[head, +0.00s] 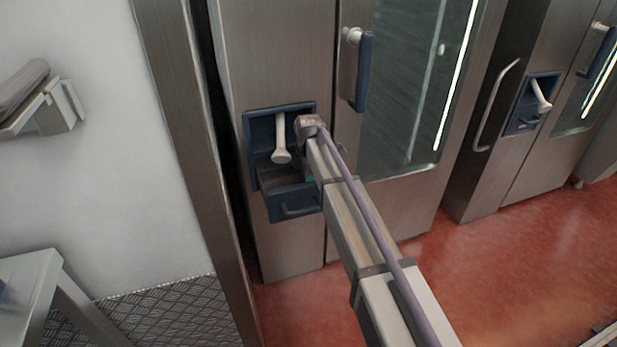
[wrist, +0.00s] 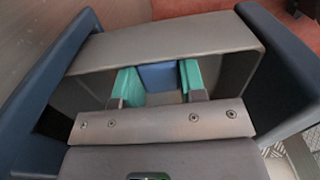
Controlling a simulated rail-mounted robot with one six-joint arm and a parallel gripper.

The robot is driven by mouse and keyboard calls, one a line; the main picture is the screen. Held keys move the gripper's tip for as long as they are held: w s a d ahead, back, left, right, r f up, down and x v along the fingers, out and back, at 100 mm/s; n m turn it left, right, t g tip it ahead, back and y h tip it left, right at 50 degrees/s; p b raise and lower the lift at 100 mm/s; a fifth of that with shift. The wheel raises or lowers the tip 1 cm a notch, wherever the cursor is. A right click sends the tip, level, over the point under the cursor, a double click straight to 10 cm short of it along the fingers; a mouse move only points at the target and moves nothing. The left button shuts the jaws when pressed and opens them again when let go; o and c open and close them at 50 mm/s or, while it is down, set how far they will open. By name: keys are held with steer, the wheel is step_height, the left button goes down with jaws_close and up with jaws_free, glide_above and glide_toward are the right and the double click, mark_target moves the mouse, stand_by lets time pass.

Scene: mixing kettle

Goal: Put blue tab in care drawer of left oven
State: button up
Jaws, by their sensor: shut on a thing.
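The left oven (head: 275,60) is a tall steel cabinet. Its care drawer (head: 292,206), with a dark blue front and handle, is pulled open low on the left panel. In the wrist view, the drawer's grey wall (wrist: 190,42) and dark blue parts surround my fingers. My gripper (wrist: 158,84) has teal fingertips and points down into the drawer. It is shut on the blue tab (wrist: 158,75), which shows between the fingertips. In the head view my arm hides most of the gripper and all of the tab. Whether the tab touches the drawer floor I cannot tell.
A white hose handle (head: 281,145) hangs in the blue recess just above the drawer. The oven door handle (head: 363,75) is up to the right. A second oven (head: 525,65) stands further right. A white table (head: 35,275) is at the lower left. Red floor is clear in front.

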steer(key=shift+f, duration=0.35)
steer(key=o, duration=0.9)
steer(key=shift+r, duration=0.1)
step_height(320, 180, up, 13)
steer(key=p, duration=1.3)
